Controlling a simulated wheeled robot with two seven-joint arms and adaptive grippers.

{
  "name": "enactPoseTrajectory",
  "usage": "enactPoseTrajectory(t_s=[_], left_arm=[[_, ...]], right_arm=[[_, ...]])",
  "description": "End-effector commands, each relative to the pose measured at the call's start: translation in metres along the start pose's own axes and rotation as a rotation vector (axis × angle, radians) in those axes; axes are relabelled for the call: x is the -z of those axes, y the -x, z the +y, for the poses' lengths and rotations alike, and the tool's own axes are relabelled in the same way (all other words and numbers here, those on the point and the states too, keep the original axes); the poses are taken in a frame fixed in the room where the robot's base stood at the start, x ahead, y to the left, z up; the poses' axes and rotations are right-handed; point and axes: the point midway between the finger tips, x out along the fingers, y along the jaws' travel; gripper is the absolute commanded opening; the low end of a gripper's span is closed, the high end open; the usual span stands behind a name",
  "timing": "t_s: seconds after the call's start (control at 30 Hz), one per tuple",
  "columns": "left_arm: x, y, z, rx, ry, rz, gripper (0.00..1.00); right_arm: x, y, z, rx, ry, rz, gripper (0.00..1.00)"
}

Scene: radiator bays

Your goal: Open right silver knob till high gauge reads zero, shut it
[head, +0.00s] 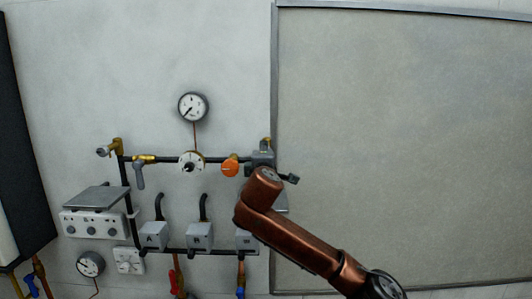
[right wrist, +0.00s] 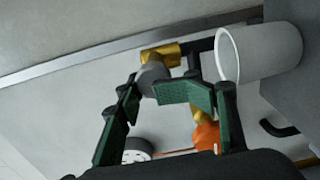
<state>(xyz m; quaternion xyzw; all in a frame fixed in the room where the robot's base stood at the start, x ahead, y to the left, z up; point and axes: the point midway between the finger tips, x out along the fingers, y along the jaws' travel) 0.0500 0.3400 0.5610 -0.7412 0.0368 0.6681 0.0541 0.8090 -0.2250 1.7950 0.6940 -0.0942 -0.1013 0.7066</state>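The right silver knob (right wrist: 151,76) sits on a brass fitting (right wrist: 165,54) in the right wrist view. My right gripper (right wrist: 158,90) has its two green-padded fingers spread, with the knob between or just beyond their tips. Contact with the knob is not clear. In the head view the brass fitting (head: 267,142) shows at the right end of the pipe, and my copper right arm covers the area below it. The high gauge (head: 193,106) is the upper round dial; its needle points to the lower left. My left gripper is not in view.
A pale hollow cylinder (right wrist: 262,53) stands close right of the fingers. An orange knob (head: 230,166) and a white dial (head: 191,162) are on the pipe. Grey boxes (head: 154,236) hang below. A lower gauge (head: 90,264) is at left. A large panel (head: 400,120) fills the right.

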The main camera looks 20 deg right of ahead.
Motion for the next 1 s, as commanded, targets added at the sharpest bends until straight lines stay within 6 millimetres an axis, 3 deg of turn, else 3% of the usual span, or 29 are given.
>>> enactPoseTrajectory(t_s=[0.13,0.57,1.0], left_arm=[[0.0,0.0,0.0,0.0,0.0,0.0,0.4],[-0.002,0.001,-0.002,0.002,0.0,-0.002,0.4],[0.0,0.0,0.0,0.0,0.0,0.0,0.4]], right_arm=[[-0.002,0.0,0.001,-0.001,-0.001,-0.003,0.44],[-0.002,0.009,0.005,-0.007,-0.004,-0.002,0.44],[-0.001,0.094,0.004,-0.008,-0.002,0.002,0.44]])
